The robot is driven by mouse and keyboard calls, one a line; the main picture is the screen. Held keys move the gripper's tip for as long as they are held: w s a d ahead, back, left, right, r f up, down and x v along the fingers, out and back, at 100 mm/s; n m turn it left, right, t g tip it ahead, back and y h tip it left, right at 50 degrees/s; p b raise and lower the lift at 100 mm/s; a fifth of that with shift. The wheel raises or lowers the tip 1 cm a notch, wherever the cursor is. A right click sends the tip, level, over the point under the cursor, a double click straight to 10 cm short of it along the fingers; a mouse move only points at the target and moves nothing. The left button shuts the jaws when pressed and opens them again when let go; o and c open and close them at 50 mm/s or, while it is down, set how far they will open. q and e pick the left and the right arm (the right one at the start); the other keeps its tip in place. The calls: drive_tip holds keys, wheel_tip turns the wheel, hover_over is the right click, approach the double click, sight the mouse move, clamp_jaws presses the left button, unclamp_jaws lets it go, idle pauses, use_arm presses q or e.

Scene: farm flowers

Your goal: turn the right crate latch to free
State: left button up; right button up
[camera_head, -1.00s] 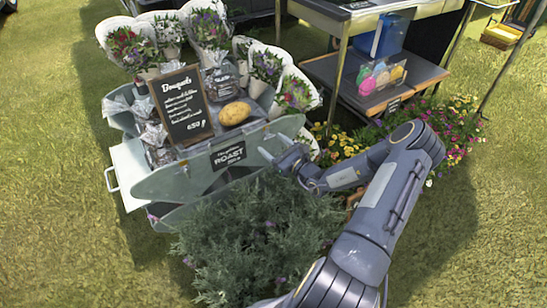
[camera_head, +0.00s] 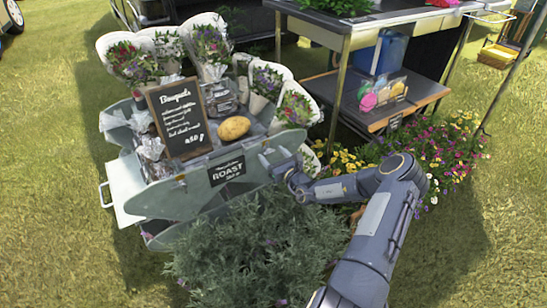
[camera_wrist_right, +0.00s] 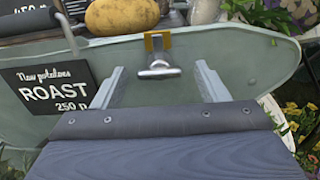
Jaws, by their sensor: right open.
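The right crate latch (camera_wrist_right: 158,70) is a small metal T-shaped handle under a yellow bracket on the grey-green front wall of the crate (camera_wrist_right: 235,62). In the right wrist view its crossbar lies roughly level. My right gripper (camera_wrist_right: 160,82) is open, with one finger on each side of the latch and a visible gap to it on both sides. In the head view my right gripper (camera_head: 275,158) is at the right part of the crate front (camera_head: 165,198). The latch cannot be made out there. My left gripper is not in view.
A black "ROAST" sign (camera_wrist_right: 47,82) hangs left of the latch. A potato (camera_head: 233,128), a chalkboard (camera_head: 180,118) and wrapped bouquets (camera_head: 297,105) are on the crate. A table with a shelf (camera_head: 420,92) stands at the right.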

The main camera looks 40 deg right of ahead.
drive_tip(key=c, duration=1)
drive_tip(key=shift+a+r+n+p, duration=0.1)
drive_tip(key=shift+r+n+p, duration=0.1)
drive_tip(key=shift+n+p, duration=1.4)
drive_tip(key=shift+p, duration=0.55)
drive_tip(key=n+p, duration=0.2)
drive_tip(key=n, duration=0.1)
drive_tip(key=shift+f+n, duration=0.1)
drive_tip(key=shift+n, duration=0.2)
drive_tip(key=n+p, duration=0.1)
drive_tip(key=n, duration=0.1)
drive_tip(key=shift+f+n+p, duration=0.1)
drive_tip(key=shift+n+p, duration=0.2)
drive_tip(key=shift+p, duration=0.05)
drive_tip(key=n, duration=0.2)
drive_tip(key=shift+a+n+p, duration=0.1)
drive_tip(key=shift+n+p, duration=0.25)
drive_tip(key=shift+n, duration=0.05)
drive_tip(key=n, duration=0.5)
drive_tip(key=shift+f+n, duration=0.2)
drive_tip(key=shift+n, duration=0.1)
drive_tip(key=shift+p, duration=0.3)
